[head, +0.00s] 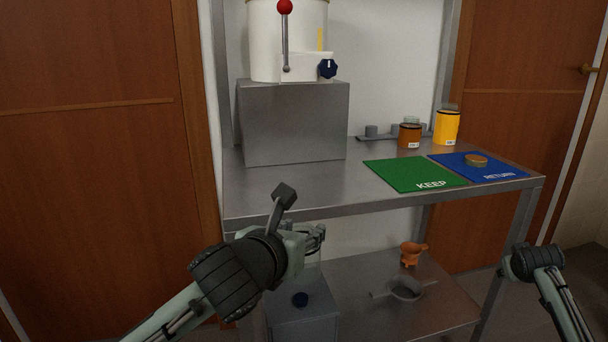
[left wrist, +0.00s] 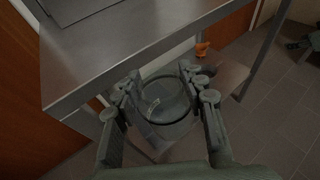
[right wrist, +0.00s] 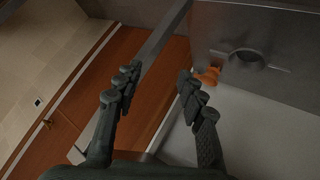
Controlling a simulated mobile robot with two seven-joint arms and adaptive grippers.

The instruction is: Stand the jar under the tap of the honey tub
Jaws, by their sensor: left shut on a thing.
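The honey tub (head: 270,35) is white and stands on a grey metal block (head: 295,125) at the back left of the steel bench. Its tap (head: 307,67) faces me, with a red-balled lever and a dark blue knob. My left gripper (head: 318,238) is in front of the bench, below the top's front edge. In the left wrist view it is shut on a clear glass jar (left wrist: 168,112), which shows faintly between the fingers; the arm mostly hides it in the head view. My right gripper (right wrist: 153,88) is open and empty, right of the bench.
A green KEEP mat (head: 410,175) and a blue RETURN mat (head: 500,172) with a small round item lie on the bench's right. An orange jar (head: 409,137) and a yellow jar (head: 446,128) stand behind. The bench's front left is clear.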

